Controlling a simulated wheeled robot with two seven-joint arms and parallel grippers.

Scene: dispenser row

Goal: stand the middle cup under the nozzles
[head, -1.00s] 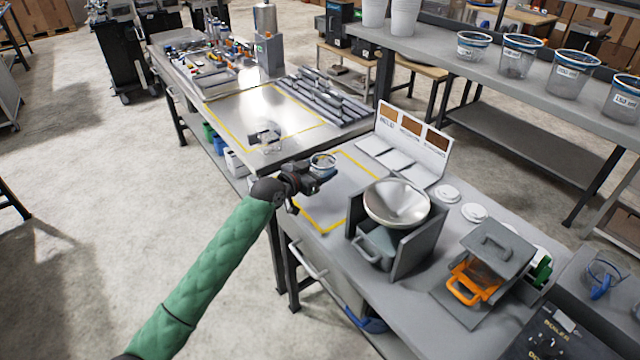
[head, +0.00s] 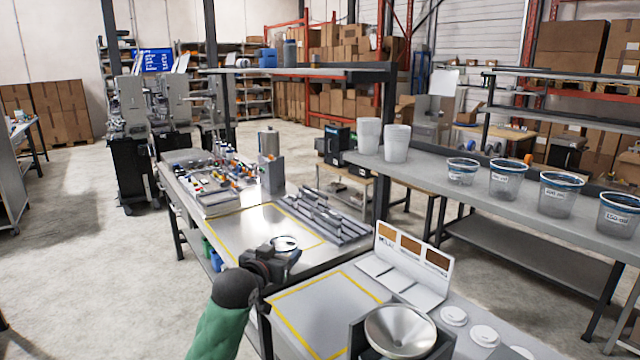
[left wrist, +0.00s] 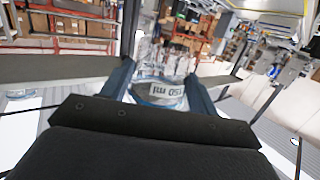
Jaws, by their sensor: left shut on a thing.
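My left gripper (head: 284,250) is shut on a clear cup (head: 285,243) and holds it by the front of the far metal table. In the left wrist view the cup (left wrist: 160,92) sits between both fingers, with a blue band and a label reading 150 ml upside down. Several similar clear cups with blue rims stand in a row on the shelf at right, among them one cup (head: 505,178) and another cup (head: 558,193). I cannot make out the nozzles for certain. My right gripper is not in view.
A yellow-outlined area (head: 330,308) on the near bench is bare. A steel funnel bowl (head: 400,328) and a sample board (head: 412,250) stand beside it. Grey slotted racks (head: 322,212) and a grey unit with a canister (head: 270,165) stand on the far table. White buckets (head: 397,143) are on the shelf.

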